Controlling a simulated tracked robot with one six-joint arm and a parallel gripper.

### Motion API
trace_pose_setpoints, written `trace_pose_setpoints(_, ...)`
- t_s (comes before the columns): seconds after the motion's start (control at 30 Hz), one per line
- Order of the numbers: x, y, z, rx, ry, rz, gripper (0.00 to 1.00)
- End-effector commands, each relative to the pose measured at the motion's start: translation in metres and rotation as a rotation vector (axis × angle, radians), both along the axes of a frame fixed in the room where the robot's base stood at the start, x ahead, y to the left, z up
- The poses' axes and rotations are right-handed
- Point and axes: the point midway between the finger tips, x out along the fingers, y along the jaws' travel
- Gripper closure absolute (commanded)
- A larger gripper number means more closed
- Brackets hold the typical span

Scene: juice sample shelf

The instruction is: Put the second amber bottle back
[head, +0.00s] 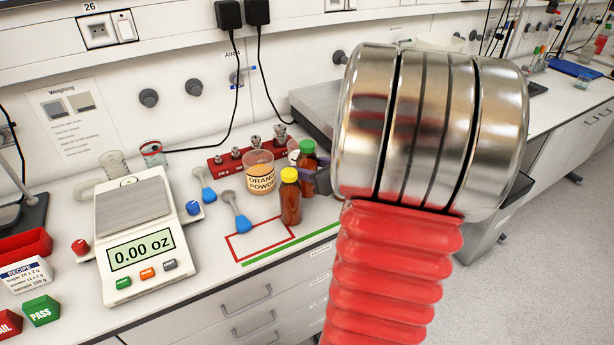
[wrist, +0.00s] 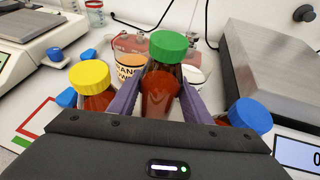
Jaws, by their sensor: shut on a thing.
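In the wrist view, my gripper (wrist: 160,100) has its two purple fingers shut on an amber bottle with a green cap (wrist: 164,75), one finger on each side. The bottle looks upright. In the head view the green-capped bottle (head: 308,161) is just behind an amber bottle with a yellow cap (head: 290,200), which stands on the bench; its base is hidden, so I cannot tell if it touches the bench. The yellow-capped bottle (wrist: 92,84) is left of my fingers in the wrist view. A blue-capped bottle (wrist: 248,117) is to the right, partly hidden by my gripper.
An orange powder tub (head: 260,174) stands close behind the bottles, with a red weight block (head: 228,160) at the back. Blue scoops (head: 237,213) and a scale (head: 133,220) reading 0.00 oz lie left. A red outlined square (head: 250,248) on the bench front is empty.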

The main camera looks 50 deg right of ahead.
Motion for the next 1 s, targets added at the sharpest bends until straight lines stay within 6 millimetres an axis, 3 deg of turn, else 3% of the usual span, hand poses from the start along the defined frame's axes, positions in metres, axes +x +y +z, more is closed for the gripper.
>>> trace_pose_setpoints(0.27,0.0,0.0,-0.029,0.002,0.0,-0.001,0.9)
trace_pose_setpoints(0.67,0.0,-0.001,-0.033,0.0,-0.001,-0.001,0.9)
trace_pose_setpoints(0.7,-0.001,-0.001,-0.034,0.001,0.0,-0.001,0.55)
trace_pose_setpoints(0.8,-0.001,-0.001,-0.033,0.0,0.0,-0.002,0.48)
trace_pose_setpoints(1.0,-0.001,-0.001,-0.033,0.0,0.0,-0.002,0.48)
